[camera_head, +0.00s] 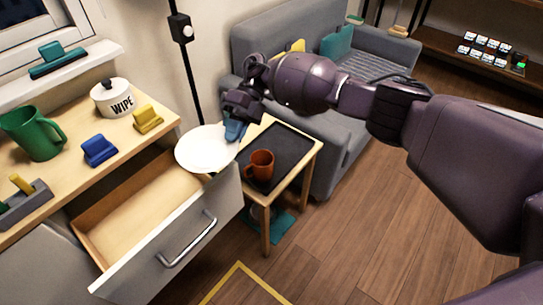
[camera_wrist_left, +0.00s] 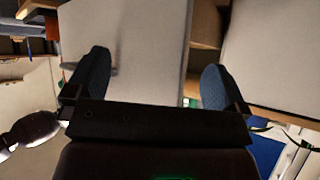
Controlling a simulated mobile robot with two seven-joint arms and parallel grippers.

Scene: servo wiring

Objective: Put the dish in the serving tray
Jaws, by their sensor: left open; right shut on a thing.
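The dish is a round white plate (camera_head: 203,149) in the head view, tilted slightly, above the gap between the open drawer and the small side table. My right gripper (camera_head: 235,128) is shut on the plate's right rim. The serving tray (camera_head: 292,146) is a dark flat tray on the side table, just right of the plate. A red-brown mug (camera_head: 261,165) stands on the tray's near left part. My left gripper (camera_wrist_left: 152,78) shows only in the left wrist view, open and with nothing between its fingers, in front of pale panels.
An open wooden drawer (camera_head: 140,213) juts out left of the side table. The counter above holds a green mug (camera_head: 34,134), a WIPE canister (camera_head: 112,98) and blue and yellow items. A grey sofa (camera_head: 270,45) stands behind the table. The tray's far part is clear.

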